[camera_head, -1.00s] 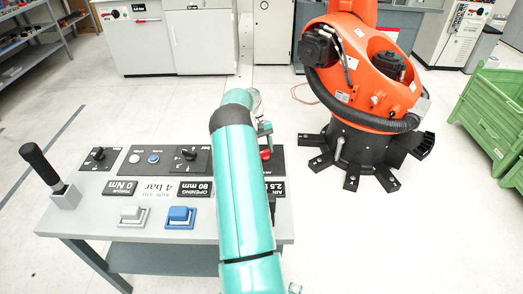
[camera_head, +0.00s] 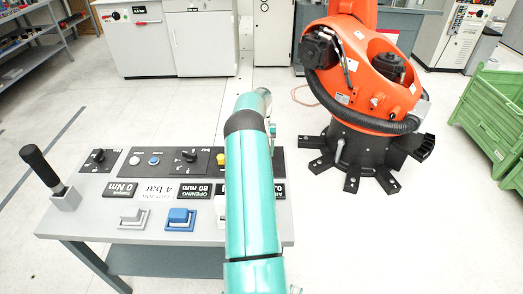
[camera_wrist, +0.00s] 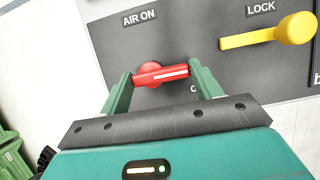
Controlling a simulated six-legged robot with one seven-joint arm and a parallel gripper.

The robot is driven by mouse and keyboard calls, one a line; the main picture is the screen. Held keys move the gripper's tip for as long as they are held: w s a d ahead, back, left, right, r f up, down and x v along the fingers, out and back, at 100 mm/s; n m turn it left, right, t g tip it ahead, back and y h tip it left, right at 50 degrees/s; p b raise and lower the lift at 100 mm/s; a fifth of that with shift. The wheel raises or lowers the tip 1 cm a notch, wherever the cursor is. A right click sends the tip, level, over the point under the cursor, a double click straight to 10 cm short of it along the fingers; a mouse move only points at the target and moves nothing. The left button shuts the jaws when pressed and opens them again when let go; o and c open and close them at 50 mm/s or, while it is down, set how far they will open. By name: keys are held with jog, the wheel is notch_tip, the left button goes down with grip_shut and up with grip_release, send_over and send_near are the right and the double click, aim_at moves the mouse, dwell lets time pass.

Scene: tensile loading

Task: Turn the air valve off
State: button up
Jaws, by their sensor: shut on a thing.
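The air valve's red handle (camera_wrist: 160,74) shows in the wrist view on a dark panel, below the "AIR ON" label (camera_wrist: 139,17). It lies almost level, its bar with a white stripe pointing right. My gripper (camera_wrist: 163,86) has one green finger at each end of the handle and is shut on it. A second label at the lower right is mostly hidden by my right finger. In the head view my arm hides the valve. The air display (camera_head: 279,190) is partly covered; its visible figure seems to start with 0.
A yellow lock handle (camera_wrist: 296,28) is right of the valve in the wrist view. The grey console (camera_head: 90,222) also carries dials, a black lever (camera_head: 42,166) and a blue switch (camera_head: 180,216). An orange robot arm (camera_head: 370,85) stands behind, green crates (camera_head: 492,115) at right.

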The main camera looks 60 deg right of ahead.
jog(key=shift+w, duration=0.1)
jog(key=o, duration=1)
jog(key=shift+r, duration=0.1)
